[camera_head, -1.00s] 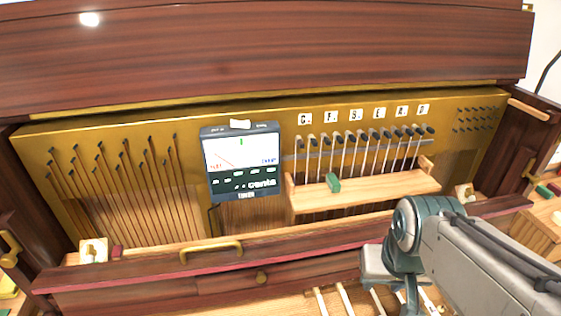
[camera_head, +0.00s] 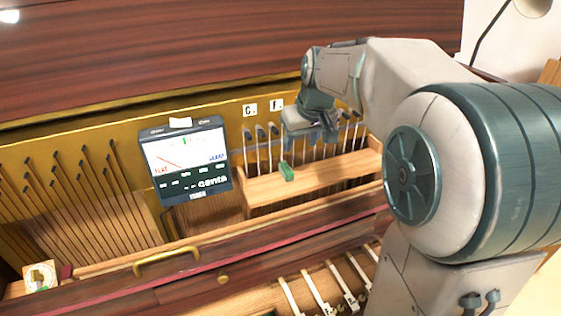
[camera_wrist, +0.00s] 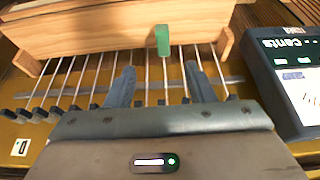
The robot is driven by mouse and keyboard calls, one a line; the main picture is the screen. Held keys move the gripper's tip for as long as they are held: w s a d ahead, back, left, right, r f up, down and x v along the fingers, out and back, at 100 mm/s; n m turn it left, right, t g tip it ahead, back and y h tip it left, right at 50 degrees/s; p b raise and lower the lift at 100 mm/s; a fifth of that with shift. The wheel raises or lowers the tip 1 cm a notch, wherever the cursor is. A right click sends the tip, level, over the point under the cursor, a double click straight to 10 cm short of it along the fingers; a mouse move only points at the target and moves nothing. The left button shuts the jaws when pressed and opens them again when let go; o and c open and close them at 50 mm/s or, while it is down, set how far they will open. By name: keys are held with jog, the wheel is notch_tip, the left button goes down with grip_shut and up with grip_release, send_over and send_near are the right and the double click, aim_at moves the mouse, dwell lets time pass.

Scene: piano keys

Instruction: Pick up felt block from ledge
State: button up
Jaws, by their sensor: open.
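In the wrist view the felt block (camera_wrist: 162,40) shows near the top, past my fingertips, on the edge of the ledge (camera_wrist: 90,30). My gripper (camera_head: 318,136) is above and behind the ledge, in front of the tuning pins. Its two fingers (camera_wrist: 160,74) are apart and empty, with the block beyond them and roughly between their lines. The gap between fingertips and block is clear in the wrist view.
Thin metal rods and dark-topped pins (camera_wrist: 100,80) stand behind the ledge, close to my fingers. A tuner with a screen (camera_head: 186,160) stands left of the ledge. A brass handle (camera_head: 166,260) and piano keys (camera_head: 318,290) are in front, below.

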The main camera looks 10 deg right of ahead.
send_over(287, 169)
jog(key=s+d, duration=0.1)
jog(key=s, duration=0.2)
notch_tip(287, 169, down, 8)
jog(key=shift+d+r, duration=0.15)
jog(key=shift+r, duration=0.05)
jog(key=shift+w+a+p+x, duration=0.2)
jog(key=shift+p+x, duration=0.1)
jog(key=shift+x, duration=1.05)
jog(key=shift+w+a+p+x, duration=0.15)
jog(key=shift+p+x, duration=0.1)
jog(key=shift+x, duration=1.1)
jog(key=shift+r, duration=0.15)
jog(key=shift+s, duration=0.1)
jog(key=c, duration=1.1)
